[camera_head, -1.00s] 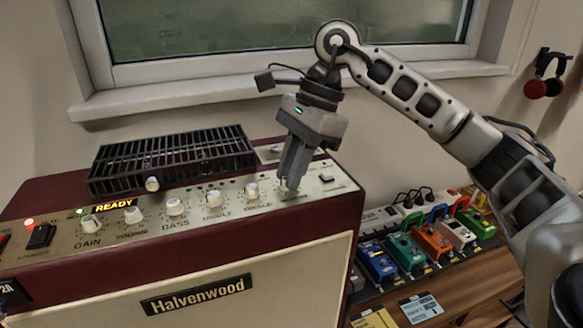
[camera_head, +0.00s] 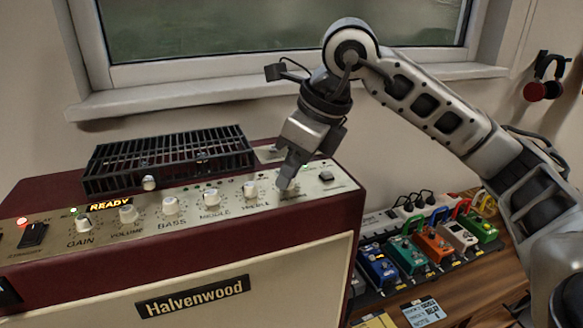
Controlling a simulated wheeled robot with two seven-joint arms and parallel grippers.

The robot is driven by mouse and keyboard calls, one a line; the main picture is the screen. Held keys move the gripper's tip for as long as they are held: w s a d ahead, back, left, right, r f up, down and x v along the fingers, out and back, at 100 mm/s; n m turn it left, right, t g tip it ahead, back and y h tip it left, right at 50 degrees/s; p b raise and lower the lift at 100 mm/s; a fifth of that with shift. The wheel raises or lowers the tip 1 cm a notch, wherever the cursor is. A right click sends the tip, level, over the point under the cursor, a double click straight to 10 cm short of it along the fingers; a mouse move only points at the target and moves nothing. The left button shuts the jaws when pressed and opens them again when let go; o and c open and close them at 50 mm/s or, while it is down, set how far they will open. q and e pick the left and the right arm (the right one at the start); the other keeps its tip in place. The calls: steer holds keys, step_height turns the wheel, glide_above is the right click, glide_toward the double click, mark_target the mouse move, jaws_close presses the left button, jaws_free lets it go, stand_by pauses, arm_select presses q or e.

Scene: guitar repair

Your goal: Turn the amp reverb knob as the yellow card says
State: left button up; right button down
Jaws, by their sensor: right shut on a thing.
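The maroon amp (camera_head: 345,213) with a "Halvenwood" badge fills the left and middle. Its cream top panel carries a row of white knobs marked gain, volume, bass, middle and treble. My right gripper (camera_head: 287,186) points down at the last knob on the right, past the treble knob (camera_head: 250,189). It is shut on that knob, which the fingers mostly hide; its label cannot be read. The yellow card (camera_head: 374,320) is partly cut off at the bottom edge, and its writing is not legible. My left gripper is not in view.
A black grille box (camera_head: 168,160) stands on the amp behind the knobs. A pedalboard with colored pedals, including a blue one (camera_head: 378,264), sits to the right on the wooden table. A grey-blue card (camera_head: 424,311) lies in front. A window is behind.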

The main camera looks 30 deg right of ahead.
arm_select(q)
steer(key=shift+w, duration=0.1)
arm_select(e)
steer(key=m+h, duration=0.1)
steer(key=m, duration=0.2)
steer(key=m+h, duration=0.1)
steer(key=m, duration=0.2)
steer(key=shift+a+r+t, duration=0.1)
steer(key=shift+a+t, duration=0.05)
steer(key=shift+t, duration=0.25)
steer(key=shift+h, duration=0.3)
steer(key=c, duration=1.3)
jaws_free()
steer(key=shift+s, duration=0.1)
arm_select(q)
steer(key=p, duration=0.2)
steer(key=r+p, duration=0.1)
steer(key=p, duration=0.1)
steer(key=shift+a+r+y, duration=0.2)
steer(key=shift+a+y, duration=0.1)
arm_select(e)
steer(key=v, duration=1.5)
steer(key=shift+r, duration=0.4)
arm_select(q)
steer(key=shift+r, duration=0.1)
arm_select(e)
steer(key=shift+s, duration=0.1)
